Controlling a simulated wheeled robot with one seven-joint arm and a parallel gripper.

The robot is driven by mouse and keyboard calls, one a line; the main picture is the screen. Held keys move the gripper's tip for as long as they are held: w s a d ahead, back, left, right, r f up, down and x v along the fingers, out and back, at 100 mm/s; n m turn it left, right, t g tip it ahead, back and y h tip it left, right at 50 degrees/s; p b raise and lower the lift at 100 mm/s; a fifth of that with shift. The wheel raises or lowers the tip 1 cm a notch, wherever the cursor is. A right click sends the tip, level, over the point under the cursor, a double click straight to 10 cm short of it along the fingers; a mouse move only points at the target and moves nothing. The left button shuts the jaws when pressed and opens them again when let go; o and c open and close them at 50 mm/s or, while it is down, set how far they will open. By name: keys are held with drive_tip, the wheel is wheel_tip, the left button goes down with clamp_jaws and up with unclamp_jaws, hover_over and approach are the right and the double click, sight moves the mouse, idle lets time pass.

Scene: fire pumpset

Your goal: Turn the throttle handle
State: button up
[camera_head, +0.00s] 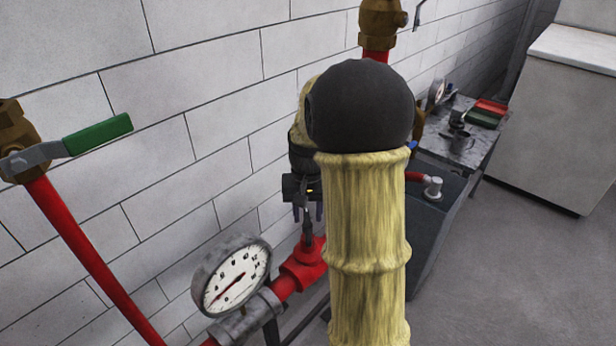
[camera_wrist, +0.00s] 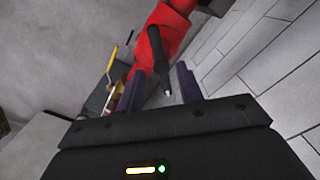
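A dark handle (camera_head: 307,229) stands up from a red valve body (camera_head: 304,268) on the red pipe, just right of a pressure gauge. In the wrist view the handle (camera_wrist: 158,52) is a black lever against the red pipe (camera_wrist: 168,28), its light-tipped end toward my gripper. My gripper (camera_head: 308,211) is above the red valve, fingers pointing down. Its two dark purple fingers are apart in the wrist view (camera_wrist: 159,86), with the handle's end in the gap between them. I see no clear contact. My arm hides part of the scene right of the handle.
The white-faced gauge (camera_head: 233,279) is left of the valve. A green lever (camera_head: 97,134) sits on a brass valve at far left, near the tiled wall. A brass valve (camera_head: 381,24) is at the top. A grey bench (camera_head: 477,140) and cabinet (camera_head: 560,115) stand at right; floor there is clear.

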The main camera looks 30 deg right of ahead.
sight(308, 228)
wheel_tip(308, 228, up, 13)
drive_tip(key=b, duration=0.1)
drive_tip(key=shift+r+b, duration=0.15)
drive_tip(key=shift+b, duration=0.25)
idle(0.3)
